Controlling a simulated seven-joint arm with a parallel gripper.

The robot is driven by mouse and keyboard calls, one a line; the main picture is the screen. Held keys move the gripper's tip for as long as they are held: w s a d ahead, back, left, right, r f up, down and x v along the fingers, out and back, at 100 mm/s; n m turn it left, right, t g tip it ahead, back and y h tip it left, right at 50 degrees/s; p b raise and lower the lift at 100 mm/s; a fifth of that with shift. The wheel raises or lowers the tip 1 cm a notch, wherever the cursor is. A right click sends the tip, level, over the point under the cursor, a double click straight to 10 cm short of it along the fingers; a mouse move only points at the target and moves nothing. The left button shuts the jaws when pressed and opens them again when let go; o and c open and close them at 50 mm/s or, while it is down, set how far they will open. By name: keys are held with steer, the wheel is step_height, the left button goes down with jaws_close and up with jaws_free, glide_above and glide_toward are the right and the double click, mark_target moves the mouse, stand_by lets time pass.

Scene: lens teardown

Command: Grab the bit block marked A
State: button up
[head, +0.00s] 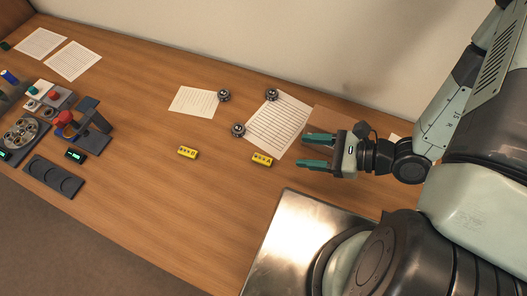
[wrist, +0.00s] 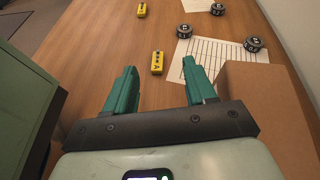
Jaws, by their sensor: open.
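The yellow bit block marked A (head: 262,160) lies flat on the wooden table, left of my gripper (head: 304,151) in the head view. My gripper is open and empty, its two teal fingers pointing toward the block with a gap between. In the wrist view block A (wrist: 157,63) shows ahead, between the lines of the fingertips (wrist: 160,74) and beyond them. A second yellow block (head: 188,152) lies further left; its letter is too small to read surely. It also shows at the top of the wrist view (wrist: 142,10).
Several dark round pieces (head: 238,130) stand on and beside a lined sheet (head: 279,125) near block A. A brown box (wrist: 268,118) is close on my gripper's right in the wrist view. Dark fixtures (head: 54,176) stand far left. The table between the two blocks is clear.

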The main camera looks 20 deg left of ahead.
mark_target(264, 158)
steer(key=f, duration=0.1)
steer(key=s+f+m, duration=0.1)
steer(key=f, duration=0.1)
steer(key=f+m+t, duration=0.1)
steer(key=shift+s+a+f, duration=0.1)
steer(key=shift+s+f, duration=0.05)
steer(key=shift+s, duration=0.25)
steer(key=shift+a+f, duration=0.25)
steer(key=shift+a, duration=0.05)
steer(key=x, duration=1)
steer(key=shift+c, duration=0.3)
jaws_close()
